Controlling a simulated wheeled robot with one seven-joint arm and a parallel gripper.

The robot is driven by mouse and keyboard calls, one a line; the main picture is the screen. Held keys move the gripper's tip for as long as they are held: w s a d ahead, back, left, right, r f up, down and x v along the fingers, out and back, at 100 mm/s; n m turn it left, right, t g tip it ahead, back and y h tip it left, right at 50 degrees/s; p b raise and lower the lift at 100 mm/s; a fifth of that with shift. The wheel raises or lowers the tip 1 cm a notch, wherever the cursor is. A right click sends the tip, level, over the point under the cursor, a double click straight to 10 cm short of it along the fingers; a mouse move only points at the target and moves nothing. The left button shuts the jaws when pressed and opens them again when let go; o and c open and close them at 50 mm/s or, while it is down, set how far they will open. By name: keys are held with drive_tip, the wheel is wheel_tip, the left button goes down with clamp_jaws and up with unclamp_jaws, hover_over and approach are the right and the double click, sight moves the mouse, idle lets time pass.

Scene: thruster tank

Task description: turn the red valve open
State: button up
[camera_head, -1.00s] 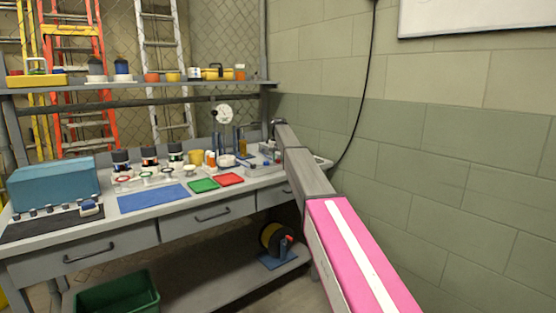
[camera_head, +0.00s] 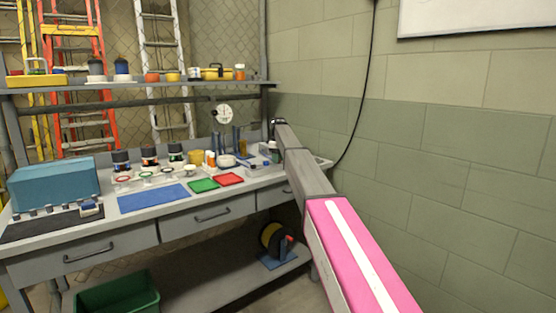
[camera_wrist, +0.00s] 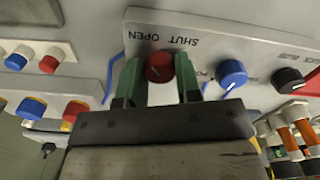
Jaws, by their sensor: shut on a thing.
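The red valve (camera_wrist: 159,67) is a round red knob on a pale panel (camera_wrist: 196,40) in the wrist view. The words SHUT and OPEN are printed beside it and appear upside down. My gripper (camera_wrist: 159,80) has its green fingers on either side of the knob and is shut on it. In the head view my arm reaches to the right end of the workbench; the valve cannot be made out there.
A blue knob (camera_wrist: 231,74) and a black knob (camera_wrist: 288,79) sit close to the right of the valve. Several coloured buttons lie to the left in the wrist view. The workbench (camera_head: 135,228) holds jars, a red tray (camera_head: 228,179) and a green tray (camera_head: 204,186). A block wall (camera_head: 440,150) stands right of my arm.

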drive_tip(key=shift+n, duration=0.5)
drive_tip(key=o, duration=0.9)
wheel_tip(320, 180, up, 11)
drive_tip(key=shift+f, duration=0.1)
idle(0.3)
